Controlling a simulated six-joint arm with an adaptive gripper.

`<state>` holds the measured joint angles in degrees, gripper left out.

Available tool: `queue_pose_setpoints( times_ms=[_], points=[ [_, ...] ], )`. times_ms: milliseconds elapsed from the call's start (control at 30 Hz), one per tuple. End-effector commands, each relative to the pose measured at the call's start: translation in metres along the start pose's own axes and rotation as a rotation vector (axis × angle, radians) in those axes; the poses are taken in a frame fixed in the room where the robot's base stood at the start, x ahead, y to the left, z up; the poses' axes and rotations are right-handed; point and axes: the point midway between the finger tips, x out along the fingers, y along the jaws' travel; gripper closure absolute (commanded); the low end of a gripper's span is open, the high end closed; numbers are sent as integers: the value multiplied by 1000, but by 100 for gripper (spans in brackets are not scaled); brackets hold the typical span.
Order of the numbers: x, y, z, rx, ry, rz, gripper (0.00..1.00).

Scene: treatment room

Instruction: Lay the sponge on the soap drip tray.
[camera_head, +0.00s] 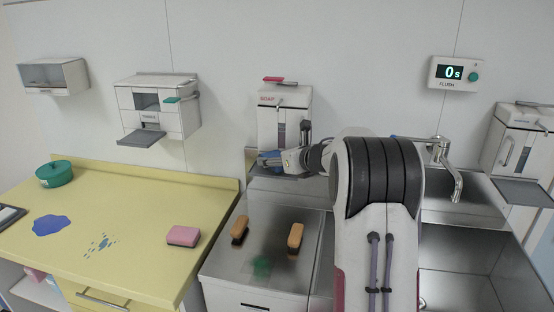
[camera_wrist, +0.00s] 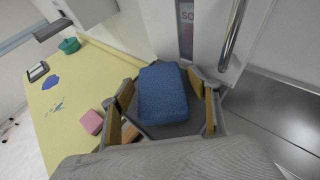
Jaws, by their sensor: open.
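A blue sponge (camera_wrist: 163,90) lies on the dark grey soap drip tray (camera_wrist: 180,130) at the foot of the soap dispenser (camera_head: 284,107). My gripper (camera_wrist: 162,105) is open around the sponge, one tan-padded finger on each side. In the wrist view, gaps show between the pads and the sponge. In the head view, my gripper (camera_head: 283,159) is at the tray under the dispenser and hides most of the sponge (camera_head: 268,157) and tray.
A pink sponge (camera_head: 183,236), a blue patch (camera_head: 51,225) and a green pot (camera_head: 55,174) are on the yellow counter. Two brown brushes (camera_head: 295,237) lie on the steel top. A tap (camera_head: 447,165) stands right of my arm. The towel dispenser (camera_head: 158,107) hangs left.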

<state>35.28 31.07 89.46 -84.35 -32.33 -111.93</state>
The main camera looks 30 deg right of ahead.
Motion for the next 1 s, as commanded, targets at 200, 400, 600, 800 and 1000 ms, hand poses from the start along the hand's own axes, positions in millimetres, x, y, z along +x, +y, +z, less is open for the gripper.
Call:
queue_pose_setpoints(
  times_ms=[200,400,600,800,1000],
  points=[
    [-17,-1,0,1,-1,-2,39],
    [-39,-1,0,1,-1,-2,39],
    [-64,-1,0,2,-1,-2,39],
    [-90,0,0,0,-1,-2,39],
    [-109,-1,0,0,-1,-1,39]
  ],
)
